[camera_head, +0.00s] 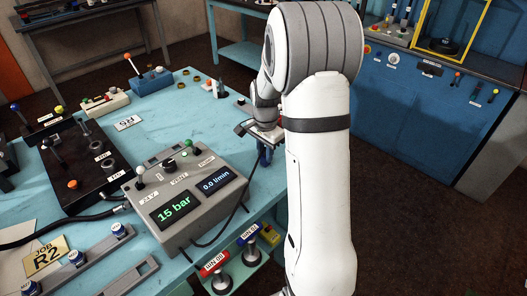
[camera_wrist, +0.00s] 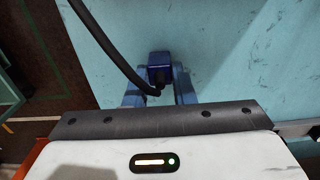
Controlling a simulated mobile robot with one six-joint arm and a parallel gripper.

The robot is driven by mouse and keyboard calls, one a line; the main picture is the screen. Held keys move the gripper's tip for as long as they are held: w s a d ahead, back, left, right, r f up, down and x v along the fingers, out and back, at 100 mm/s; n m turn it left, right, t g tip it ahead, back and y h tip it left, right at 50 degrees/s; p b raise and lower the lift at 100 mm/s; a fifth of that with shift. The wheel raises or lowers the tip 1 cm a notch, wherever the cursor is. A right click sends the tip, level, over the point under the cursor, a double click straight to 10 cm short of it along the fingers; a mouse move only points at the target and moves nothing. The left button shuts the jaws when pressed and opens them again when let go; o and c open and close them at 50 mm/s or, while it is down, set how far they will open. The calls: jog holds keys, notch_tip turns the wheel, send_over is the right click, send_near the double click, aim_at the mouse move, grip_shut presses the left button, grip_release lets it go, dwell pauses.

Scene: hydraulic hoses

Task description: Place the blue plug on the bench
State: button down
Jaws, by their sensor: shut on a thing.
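A dark blue plug (camera_wrist: 159,66) with a black hose leaving it sits between the two blue fingers of my gripper (camera_wrist: 159,92) in the wrist view. My gripper is shut on it. In the head view my gripper (camera_head: 264,146) is by the right edge of the light blue bench (camera_head: 195,118), partly hidden by my arm. The bare bench top (camera_wrist: 245,55) shows behind the plug in the wrist view. I cannot tell whether the plug touches the bench.
A grey control box (camera_head: 185,200) with a 15 bar display stands on the bench near the gripper. A black valve block (camera_head: 85,165) is to its left. The bench middle has free room. A blue cabinet (camera_head: 420,110) stands across the aisle.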

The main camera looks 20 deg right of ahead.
jog(key=shift+f, duration=0.2)
jog(key=c, duration=1.2)
grip_release()
jog(key=shift+r, duration=0.1)
notch_tip(320, 180, up, 12)
jog(key=s+a+n+t, duration=0.1)
jog(key=s+a+n, duration=0.4)
jog(key=s, duration=0.6)
jog(key=s+a+n+t, duration=0.2)
jog(key=s+a+n, duration=0.4)
jog(key=s, duration=0.5)
jog(key=r+n, duration=0.1)
jog(key=n, duration=0.1)
jog(key=shift+s+n+b, duration=0.3)
jog(key=shift+s, duration=0.1)
